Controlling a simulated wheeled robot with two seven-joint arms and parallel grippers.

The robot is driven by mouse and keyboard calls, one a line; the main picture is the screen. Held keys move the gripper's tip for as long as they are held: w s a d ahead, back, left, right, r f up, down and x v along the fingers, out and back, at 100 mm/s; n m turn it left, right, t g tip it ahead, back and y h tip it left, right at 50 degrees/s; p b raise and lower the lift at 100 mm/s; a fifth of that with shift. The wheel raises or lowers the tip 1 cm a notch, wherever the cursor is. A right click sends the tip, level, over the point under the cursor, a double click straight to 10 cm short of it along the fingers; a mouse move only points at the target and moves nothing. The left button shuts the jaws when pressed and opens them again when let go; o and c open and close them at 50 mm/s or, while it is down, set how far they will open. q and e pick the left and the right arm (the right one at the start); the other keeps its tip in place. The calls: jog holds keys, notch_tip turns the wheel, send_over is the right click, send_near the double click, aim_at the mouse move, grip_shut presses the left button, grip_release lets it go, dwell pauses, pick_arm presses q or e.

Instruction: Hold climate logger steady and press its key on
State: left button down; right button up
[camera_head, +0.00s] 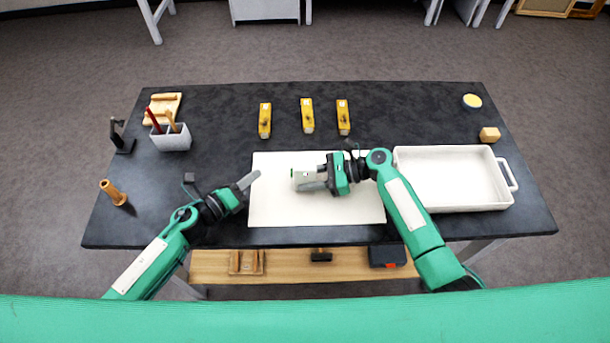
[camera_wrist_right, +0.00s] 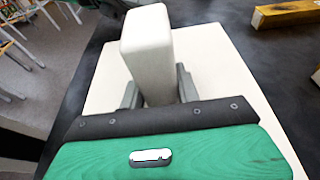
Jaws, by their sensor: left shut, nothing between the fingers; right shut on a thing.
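The climate logger (camera_head: 303,177) is a pale grey-white block above the white mat (camera_head: 290,213). My right gripper (camera_head: 318,181) is shut on it from the right. In the right wrist view the logger (camera_wrist_right: 148,50) stands up between the two fingers of the right gripper (camera_wrist_right: 160,88), over the mat. A small dark spot shows on the logger in the head view; I cannot tell whether it is the key. My left gripper (camera_head: 250,180) is shut and empty at the mat's left edge, apart from the logger.
Several yellow blocks, one of them (camera_head: 307,115), lie behind the mat. A white tray (camera_head: 400,160) stands at the right. A pen cup (camera_head: 171,140), a dark stand (camera_head: 122,142) and a wooden peg (camera_head: 113,192) stand at the left. The front left of the mat is clear.

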jog(key=o, duration=0.8)
jog(key=shift+o, duration=0.2)
